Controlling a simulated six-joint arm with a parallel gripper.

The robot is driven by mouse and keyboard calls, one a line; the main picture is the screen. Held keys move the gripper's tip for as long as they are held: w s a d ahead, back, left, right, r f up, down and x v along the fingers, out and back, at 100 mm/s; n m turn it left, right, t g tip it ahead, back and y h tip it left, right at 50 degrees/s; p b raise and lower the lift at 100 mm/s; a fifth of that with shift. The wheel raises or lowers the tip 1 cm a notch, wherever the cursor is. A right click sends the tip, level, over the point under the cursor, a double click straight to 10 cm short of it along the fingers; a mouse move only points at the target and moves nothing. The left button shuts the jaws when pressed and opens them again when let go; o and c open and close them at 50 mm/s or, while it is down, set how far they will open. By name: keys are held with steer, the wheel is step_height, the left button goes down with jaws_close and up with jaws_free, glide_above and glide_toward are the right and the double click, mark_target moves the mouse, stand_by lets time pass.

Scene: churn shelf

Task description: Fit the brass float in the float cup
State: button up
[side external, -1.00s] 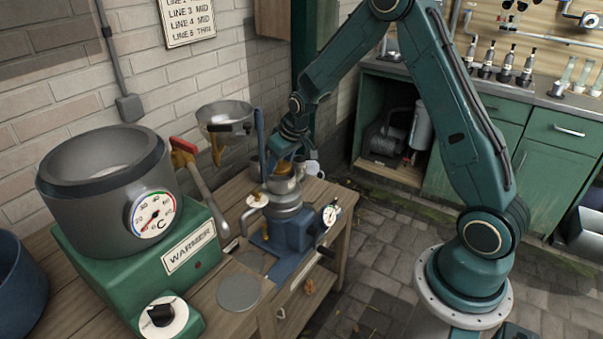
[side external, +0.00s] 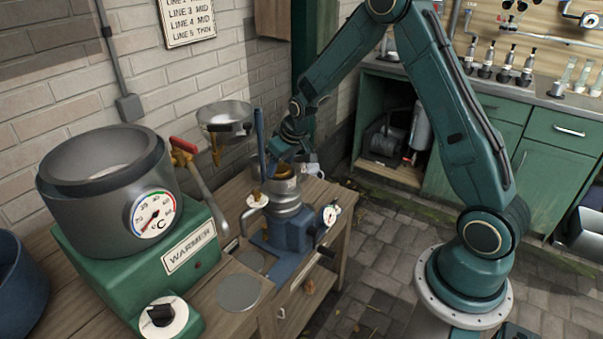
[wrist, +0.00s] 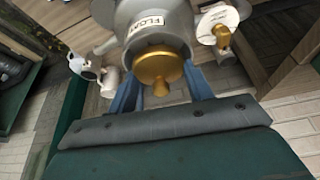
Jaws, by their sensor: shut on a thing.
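The brass float (wrist: 158,66) is a gold disc with a short stem. In the wrist view it is between the blue fingers of my gripper (wrist: 162,88), which is shut on it. The grey float cup (wrist: 128,20), with a FLOAT label, is right behind the float, and the float lines up with its round mouth. In the side view my gripper (side external: 286,161) is just above the cup (side external: 287,188), with a bit of the brass float (side external: 283,171) showing at the cup's top. I cannot tell how deep the float sits.
The cup stands on a blue machine (side external: 290,233) with a dial (side external: 329,215) on the wooden bench. A blue upright lever (side external: 260,140) and a hanging metal funnel (side external: 226,115) are close on the left. The green warmer (side external: 190,260) fills the bench's near left.

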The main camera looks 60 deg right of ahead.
steer(key=shift+r, duration=1.05)
stand_by(0.5)
steer(key=shift+f, duration=1.15)
stand_by(2.1)
steer(key=o, duration=0.9)
steer(key=c, duration=0.3)
steer(key=shift+o, duration=0.5)
steer(key=shift+f, duration=0.1)
steer(key=shift+o, duration=0.6)
steer(key=shift+r, duration=3.8)
